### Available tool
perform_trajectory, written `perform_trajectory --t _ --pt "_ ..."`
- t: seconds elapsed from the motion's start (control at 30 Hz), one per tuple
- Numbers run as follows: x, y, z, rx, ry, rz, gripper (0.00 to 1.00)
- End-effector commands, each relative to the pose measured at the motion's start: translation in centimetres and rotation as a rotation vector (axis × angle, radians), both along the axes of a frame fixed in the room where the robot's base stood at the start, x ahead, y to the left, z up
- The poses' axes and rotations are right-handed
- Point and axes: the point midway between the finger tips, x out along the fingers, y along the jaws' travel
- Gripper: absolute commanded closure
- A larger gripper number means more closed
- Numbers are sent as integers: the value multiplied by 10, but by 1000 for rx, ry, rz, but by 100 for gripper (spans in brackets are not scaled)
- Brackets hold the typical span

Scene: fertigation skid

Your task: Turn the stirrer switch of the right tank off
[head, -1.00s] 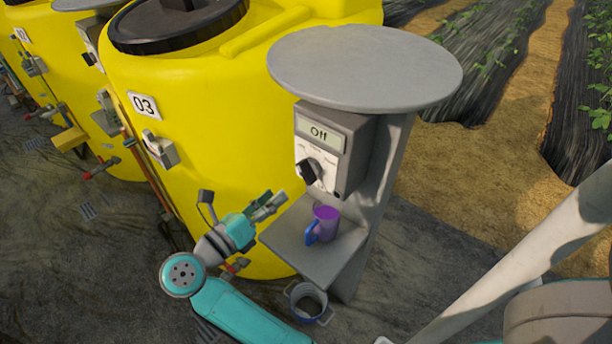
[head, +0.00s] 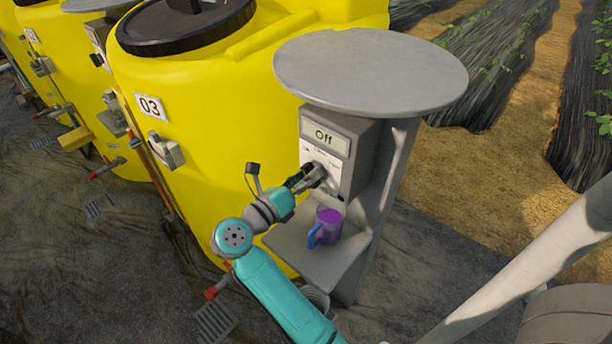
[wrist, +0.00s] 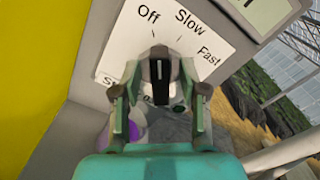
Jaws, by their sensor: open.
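The control box (head: 345,150) stands on a grey stand in front of the yellow tank 03 (head: 240,120). The bar points up, roughly at "Off". My gripper (wrist: 160,68) is open, one finger on each side of the knob; contact is unclear. In the head view my gripper (head: 312,178) hides most of the knob.
A round grey top (head: 370,72) overhangs the box. A grey box (head: 166,150) is on the tank's side. A pot (head: 316,298) stands on the ground, partly hidden by my arm.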

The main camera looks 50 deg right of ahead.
Motion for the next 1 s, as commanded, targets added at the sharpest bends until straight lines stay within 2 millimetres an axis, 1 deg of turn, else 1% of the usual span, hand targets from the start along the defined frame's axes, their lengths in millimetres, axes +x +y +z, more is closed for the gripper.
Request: perform_trajectory --t 0.07,0.17,0.2,0.23,0.27,0.47,0.77,1.0 --pt "0 0 0 0 0 0 57" --pt "0 0 0 0 0 0 79" --pt "0 0 0 0 0 0 89" --pt "0 0 0 0 0 0 97" --pt "0 0 0 0 0 0 100" --pt "0 0 0 0 13 0 100" --pt "1 0 -1 -6 170 0 100" --pt "1 0 -1 -6 183 0 100"
